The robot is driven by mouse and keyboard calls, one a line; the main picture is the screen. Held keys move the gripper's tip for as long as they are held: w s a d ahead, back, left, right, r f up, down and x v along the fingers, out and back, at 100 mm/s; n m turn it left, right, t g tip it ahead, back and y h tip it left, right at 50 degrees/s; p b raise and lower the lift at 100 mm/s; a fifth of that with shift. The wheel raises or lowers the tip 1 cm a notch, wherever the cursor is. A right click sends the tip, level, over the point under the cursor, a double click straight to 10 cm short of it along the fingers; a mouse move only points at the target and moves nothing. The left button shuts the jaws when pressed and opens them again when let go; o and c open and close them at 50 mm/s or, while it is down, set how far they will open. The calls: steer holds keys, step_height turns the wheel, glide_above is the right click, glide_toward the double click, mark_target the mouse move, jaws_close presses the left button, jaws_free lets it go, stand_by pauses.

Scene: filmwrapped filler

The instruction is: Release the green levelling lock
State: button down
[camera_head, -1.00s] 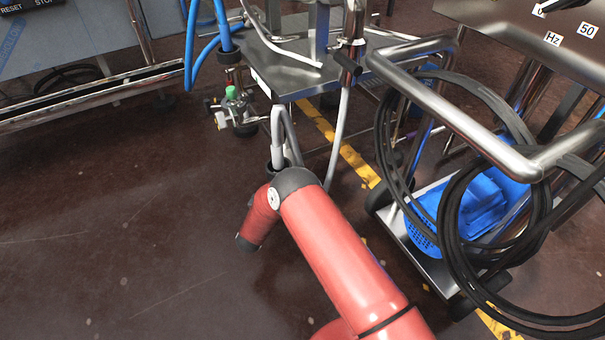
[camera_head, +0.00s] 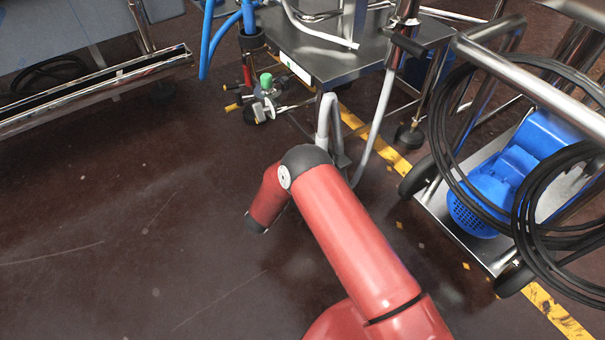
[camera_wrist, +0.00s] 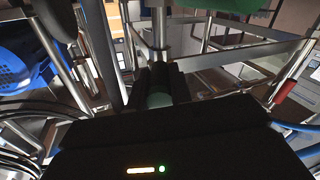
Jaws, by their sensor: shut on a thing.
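In the wrist view my gripper (camera_wrist: 159,90) is shut on a dull green rounded piece (camera_wrist: 158,97), which shows between its dark fingers. It sits below a vertical metal post. Whether this piece is the levelling lock is hard to tell, as the fingers cover most of it. In the head view my gripper is hidden; only my red arm shows, bent down toward the floor near the steel cart (camera_head: 335,62). A bright green cap (camera_head: 266,80) tops a small fitting with yellow-tipped handles at the cart's left side, apart from the visible arm.
Blue hoses (camera_head: 222,40) hang at the cart's left. A steel rail (camera_head: 90,90) lies at upper left. The floor at lower left is clear.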

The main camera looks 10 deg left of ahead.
steer(key=c, duration=1.3)
jaws_free()
steer(key=v, duration=0.7)
steer(key=shift+s+a+p, duration=0.1)
steer(key=shift+s+p, duration=0.2)
steer(key=shift+p, duration=0.1)
